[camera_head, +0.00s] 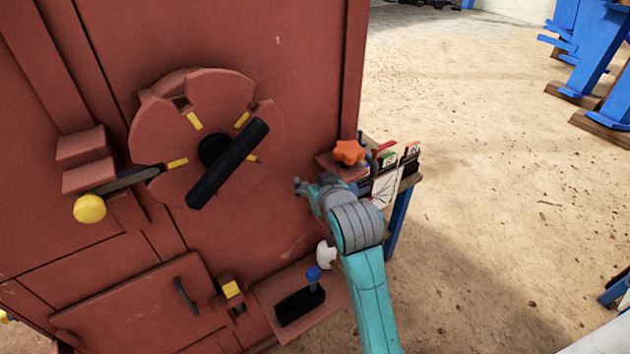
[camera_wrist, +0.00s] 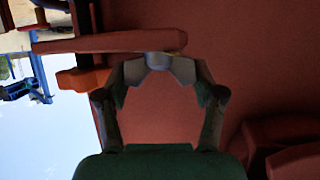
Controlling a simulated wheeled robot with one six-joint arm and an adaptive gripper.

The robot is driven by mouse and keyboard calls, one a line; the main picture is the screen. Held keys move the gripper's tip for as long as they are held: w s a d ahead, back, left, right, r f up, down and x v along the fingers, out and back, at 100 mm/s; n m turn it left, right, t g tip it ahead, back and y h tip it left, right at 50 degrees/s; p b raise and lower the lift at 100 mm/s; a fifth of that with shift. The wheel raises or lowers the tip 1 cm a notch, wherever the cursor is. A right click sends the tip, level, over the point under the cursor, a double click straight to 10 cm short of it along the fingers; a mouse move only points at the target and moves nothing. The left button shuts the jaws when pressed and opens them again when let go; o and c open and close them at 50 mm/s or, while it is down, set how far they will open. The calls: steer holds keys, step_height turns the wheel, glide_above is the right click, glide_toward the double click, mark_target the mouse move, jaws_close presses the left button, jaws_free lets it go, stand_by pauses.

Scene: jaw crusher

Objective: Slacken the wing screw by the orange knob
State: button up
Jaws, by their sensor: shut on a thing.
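My gripper (camera_head: 306,188) is at the red crusher wall, just below and left of the orange star-shaped knob (camera_head: 348,152). In the wrist view my gripper (camera_wrist: 156,66) has its fingers drawn together in front of the red wall, shut on a small grey piece, which I take for the wing screw (camera_wrist: 155,60). The fingers cover most of it, and its wings do not show clearly. In the head view the wing screw is hidden by my gripper. An orange part, likely the knob (camera_wrist: 88,80), shows left of the fingers.
A red wheel (camera_head: 222,105) with a black bar handle (camera_head: 228,163) is on the wall to the left. A yellow ball-ended lever (camera_head: 90,208) is further left. A small table with cards (camera_head: 388,185) stands behind my arm. Open sandy floor lies to the right.

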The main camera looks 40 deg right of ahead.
steer(key=n+y, duration=0.6)
steer(key=y, duration=0.1)
steer(key=shift+d, duration=0.15)
steer(key=n+g+y, duration=0.1)
steer(key=n+y, duration=0.2)
steer(key=y, duration=0.1)
steer(key=shift+n, duration=0.4)
steer(key=shift+n+g+y, duration=1.4)
steer(key=shift+n+y, duration=0.1)
steer(key=shift+n, duration=0.1)
steer(key=o, duration=1.2)
steer(key=shift+c, duration=0.2)
steer(key=v, duration=1.1)
steer(key=shift+s+d, duration=0.2)
steer(key=shift+d, duration=0.1)
steer(key=shift+r, duration=0.1)
